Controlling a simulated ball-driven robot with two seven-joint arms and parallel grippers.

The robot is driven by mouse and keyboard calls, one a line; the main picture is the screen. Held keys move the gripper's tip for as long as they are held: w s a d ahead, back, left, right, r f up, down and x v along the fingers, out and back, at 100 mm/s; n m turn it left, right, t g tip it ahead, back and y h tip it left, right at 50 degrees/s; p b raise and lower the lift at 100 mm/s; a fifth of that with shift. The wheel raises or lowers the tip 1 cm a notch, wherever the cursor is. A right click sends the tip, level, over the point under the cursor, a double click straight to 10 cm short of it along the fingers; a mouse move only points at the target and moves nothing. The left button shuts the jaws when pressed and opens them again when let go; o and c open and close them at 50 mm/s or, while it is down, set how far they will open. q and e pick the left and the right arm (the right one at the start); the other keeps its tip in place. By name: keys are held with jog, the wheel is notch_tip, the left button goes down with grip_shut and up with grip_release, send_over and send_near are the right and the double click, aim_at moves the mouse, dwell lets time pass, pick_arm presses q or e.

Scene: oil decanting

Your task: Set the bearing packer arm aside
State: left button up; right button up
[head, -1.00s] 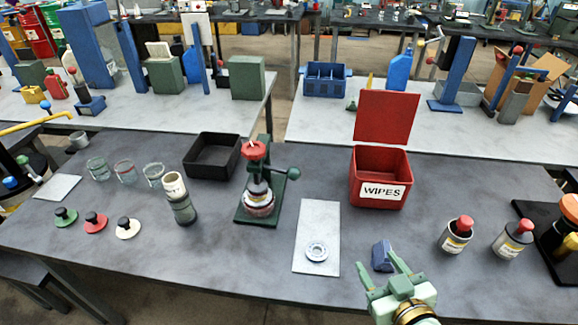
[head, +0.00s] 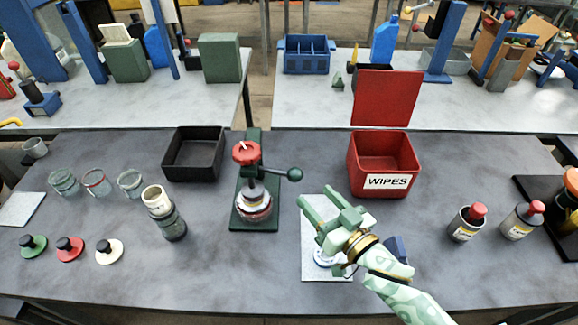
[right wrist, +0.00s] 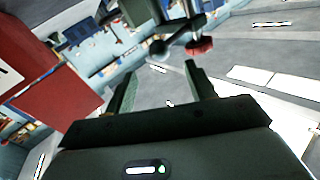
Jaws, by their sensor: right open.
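The bearing packer (head: 255,205) is a dark green stand with a red knob (head: 246,152) on top and a bearing stack on its base. Its arm (head: 272,174) sticks out to the right and ends in a dark green ball. My right gripper (head: 316,197) is open and empty, to the right of and nearer than the ball, apart from it, over the pale plate. In the right wrist view the ball (right wrist: 158,47) and red knob (right wrist: 201,46) show beyond my open fingers (right wrist: 160,85). My left gripper is not in view.
A pale plate (head: 312,270) lies below my right gripper, with a ring bearing (head: 322,259) partly hidden. A red WIPES bin (head: 365,165) stands behind right, its lid up. A black tray (head: 180,175) is left of the packer. A blue block (head: 398,247) is beside my right arm.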

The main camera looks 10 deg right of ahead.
aim_at(291, 169)
jog(key=b+x, duration=0.1)
jog(key=x, duration=0.9)
jog(key=shift+w+a+f, duration=0.1)
jog(key=shift+w, duration=0.2)
jog(key=shift+w+a, duration=0.1)
jog(key=shift+w, duration=0.2)
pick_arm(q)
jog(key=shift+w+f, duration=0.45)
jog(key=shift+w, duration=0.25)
pick_arm(e)
jog(key=shift+c, duration=1.2)
grip_shut()
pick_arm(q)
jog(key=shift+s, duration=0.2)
